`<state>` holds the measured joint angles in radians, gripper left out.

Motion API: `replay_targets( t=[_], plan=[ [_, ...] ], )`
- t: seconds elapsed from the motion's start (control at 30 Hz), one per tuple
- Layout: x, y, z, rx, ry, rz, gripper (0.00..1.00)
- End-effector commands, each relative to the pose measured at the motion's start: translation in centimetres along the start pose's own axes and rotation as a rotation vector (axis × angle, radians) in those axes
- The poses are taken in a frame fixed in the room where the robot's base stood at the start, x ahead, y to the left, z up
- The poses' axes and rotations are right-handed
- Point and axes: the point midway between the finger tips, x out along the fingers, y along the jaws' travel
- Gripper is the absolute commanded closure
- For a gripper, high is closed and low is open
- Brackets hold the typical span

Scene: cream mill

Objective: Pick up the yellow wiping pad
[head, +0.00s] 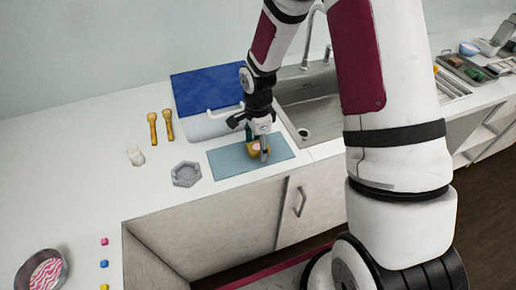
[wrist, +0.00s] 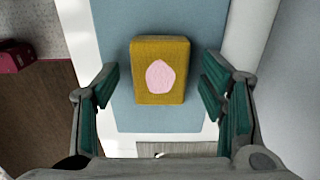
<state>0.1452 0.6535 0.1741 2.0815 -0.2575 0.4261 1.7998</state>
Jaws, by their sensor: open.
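The yellow wiping pad (wrist: 160,50) is a mustard-yellow block with a pink blotch on its top. It lies on a blue-grey mat (wrist: 190,18) on the white counter. In the head view the pad (head: 254,149) is partly hidden by my gripper (head: 259,145), which points down at it. In the wrist view my gripper (wrist: 160,88) is open, with one green-padded finger on each side of the pad. Gaps show between the pad and both fingers. Its height above the mat is hard to judge.
A white box with a blue lid (head: 208,88) stands just behind the mat, and a sink (head: 310,105) lies to its right. A grey ashtray-like dish (head: 186,174) sits left of the mat.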

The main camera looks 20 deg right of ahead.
Motion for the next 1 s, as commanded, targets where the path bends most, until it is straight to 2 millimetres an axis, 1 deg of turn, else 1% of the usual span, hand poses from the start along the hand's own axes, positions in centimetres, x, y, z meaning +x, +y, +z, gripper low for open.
replay_targets(
  t=[0.03,0.07,0.1,0.17,0.2,0.5,0.67,0.87,1.0],
  plan=[
    [0.0,0.0,0.0,0.0,0.0,0.0,0.42],
    [0.0,0.0,0.0,0.0,0.0,0.0,0.49],
    [0.0,0.0,0.0,0.0,0.0,0.0,0.58],
    [0.0,0.0,0.0,0.0,0.0,0.0,0.71],
    [0.0,0.0,0.0,0.0,0.0,0.0,0.73],
    [0.0,0.0,0.0,0.0,0.0,0.0,0.73],
    [-0.4,-0.1,0.0,0.0,0.001,-0.001,0.73],
    [-1.9,-0.1,0.0,0.0,0.001,-0.003,0.73],
    [-3.8,-0.2,0.0,0.001,0.001,-0.004,0.73]
  ],
)
